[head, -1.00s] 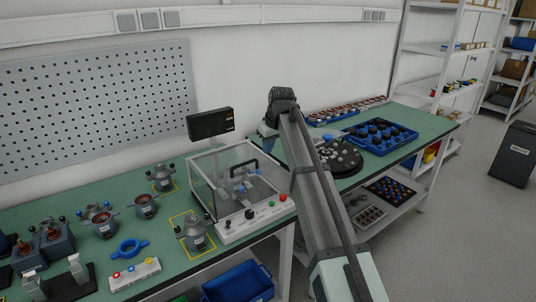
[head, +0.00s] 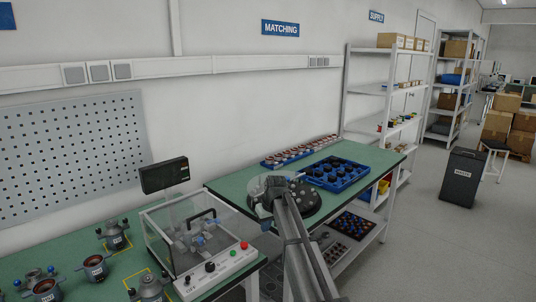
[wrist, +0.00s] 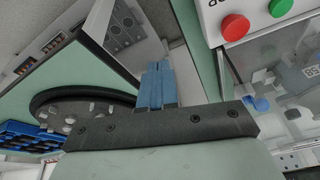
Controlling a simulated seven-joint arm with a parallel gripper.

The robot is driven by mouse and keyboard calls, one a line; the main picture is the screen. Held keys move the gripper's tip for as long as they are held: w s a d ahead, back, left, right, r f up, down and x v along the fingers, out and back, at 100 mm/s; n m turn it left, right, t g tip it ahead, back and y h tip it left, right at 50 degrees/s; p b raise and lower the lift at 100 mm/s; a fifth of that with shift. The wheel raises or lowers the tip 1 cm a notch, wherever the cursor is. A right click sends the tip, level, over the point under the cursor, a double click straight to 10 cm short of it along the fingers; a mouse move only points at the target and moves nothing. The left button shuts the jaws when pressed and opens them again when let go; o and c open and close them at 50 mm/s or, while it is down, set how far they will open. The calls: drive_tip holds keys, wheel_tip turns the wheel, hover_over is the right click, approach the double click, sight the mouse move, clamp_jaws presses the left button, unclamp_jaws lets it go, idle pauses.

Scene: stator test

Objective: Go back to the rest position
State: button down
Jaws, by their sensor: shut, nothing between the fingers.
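My gripper (wrist: 157,85) shows in the wrist view as two blue fingers pressed together above a dark mounting bar, with nothing between them. It is over the gap beside the green tabletop, between the black round plate (wrist: 75,108) at left and the test box's control panel (wrist: 222,20) at upper right. In the head view my arm reaches up from the bottom edge, and its far end is in front of the round plate (head: 308,203). The fingers cannot be made out there.
The clear test box (head: 165,235) and its dark display (head: 164,175) stand left of my arm. A blue tray (head: 372,181) with dark round parts lies on the right-hand bench. Several stator parts (head: 95,267) stand on the left bench. Open floor (head: 420,240) lies to the right.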

drive_tip(key=s+d+f+m+g, duration=0.1)
drive_tip(key=s+d+f, duration=0.3)
drive_tip(key=s+f, duration=0.6)
drive_tip(key=s+d+f+m+g+h, duration=0.15)
drive_tip(key=s+d+f, duration=0.3)
drive_tip(key=f, duration=0.85)
drive_tip(key=s+d+f+m+g, duration=0.15)
drive_tip(key=s+d+f, duration=0.25)
drive_tip(key=s+f, duration=0.6)
drive_tip(key=s+d+f+g, duration=0.2)
drive_tip(key=s+f, duration=0.3)
drive_tip(key=s, duration=0.7)
drive_tip(key=s+d+f+m+g, duration=0.1)
drive_tip(key=s+f, duration=0.4)
drive_tip(key=s, duration=0.8)
drive_tip(key=s+d+f+g, duration=0.2)
drive_tip(key=s+f, duration=0.3)
drive_tip(key=s, duration=0.7)
drive_tip(key=shift+s+d+f+m+g, duration=0.3)
drive_tip(key=shift+d+f, duration=0.1)
drive_tip(key=shift+d, duration=0.25)
